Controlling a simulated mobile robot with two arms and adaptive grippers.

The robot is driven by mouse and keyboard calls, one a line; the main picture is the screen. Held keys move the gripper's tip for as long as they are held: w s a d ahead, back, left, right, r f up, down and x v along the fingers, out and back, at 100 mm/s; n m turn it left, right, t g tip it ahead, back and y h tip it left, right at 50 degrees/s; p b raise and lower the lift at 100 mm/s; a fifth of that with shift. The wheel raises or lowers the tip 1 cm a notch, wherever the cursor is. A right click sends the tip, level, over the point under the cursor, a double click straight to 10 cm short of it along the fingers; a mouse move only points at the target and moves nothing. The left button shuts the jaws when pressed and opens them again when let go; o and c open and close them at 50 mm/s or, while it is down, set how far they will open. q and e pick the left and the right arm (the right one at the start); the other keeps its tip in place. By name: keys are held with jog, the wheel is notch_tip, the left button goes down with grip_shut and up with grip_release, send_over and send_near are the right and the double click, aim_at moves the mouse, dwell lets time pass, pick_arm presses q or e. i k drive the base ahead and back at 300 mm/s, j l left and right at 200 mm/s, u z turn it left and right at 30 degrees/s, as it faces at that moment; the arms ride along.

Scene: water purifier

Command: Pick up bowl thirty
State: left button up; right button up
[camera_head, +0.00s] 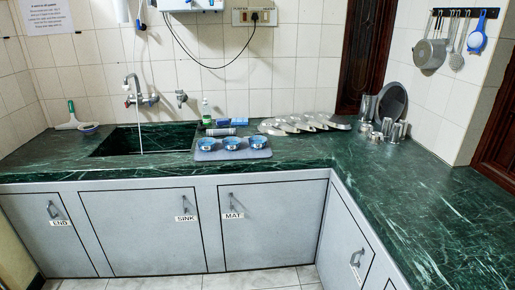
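Three small blue bowls stand in a row on a grey-blue mat (203,155) on the green marble counter: a left bowl (207,144), a middle bowl (232,143) and a right bowl (257,142). They look alike and seem upright. No number is readable on any of them, so I cannot tell which is bowl thirty. Neither of my grippers is in the head view.
The sink (150,140) lies left of the mat, with a running tap (135,88) above it. Steel plates (300,123) lie behind to the right. Steel cups (390,130) stand in the corner. The right counter (430,200) is clear. Cabinets below carry handles.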

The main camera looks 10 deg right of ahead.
aim_at(233, 143)
jog(key=i+j+u, duration=0.25)
jog(key=i, duration=0.25)
jog(key=i+j+u, duration=0.1)
jog(key=i+u, duration=0.15)
jog(key=i, duration=0.25)
